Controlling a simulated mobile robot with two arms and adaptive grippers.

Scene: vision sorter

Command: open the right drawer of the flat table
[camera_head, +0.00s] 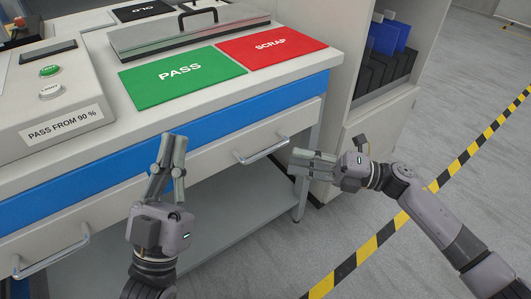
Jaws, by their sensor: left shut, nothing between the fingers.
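The flat table (95,170) has a blue band along its front and pale drawer fronts below it. The right drawer (215,158) looks closed, its front in line with the table's front. Its metal bar handle (262,151) is in plain view. My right gripper (292,161) is just right of this handle, pointing left towards it, apart from it in the picture. The gap between its fingers is not clear. My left gripper (174,140) is shut and empty, pointing up in front of the drawer fronts, left of the handle.
Another drawer handle (52,251) is at the lower left. Green PASS (180,80) and red SCRAP (272,48) mats lie on top beside a control box (55,90). A cabinet with dark and blue bins (388,38) stands right. Grey floor is clear at right.

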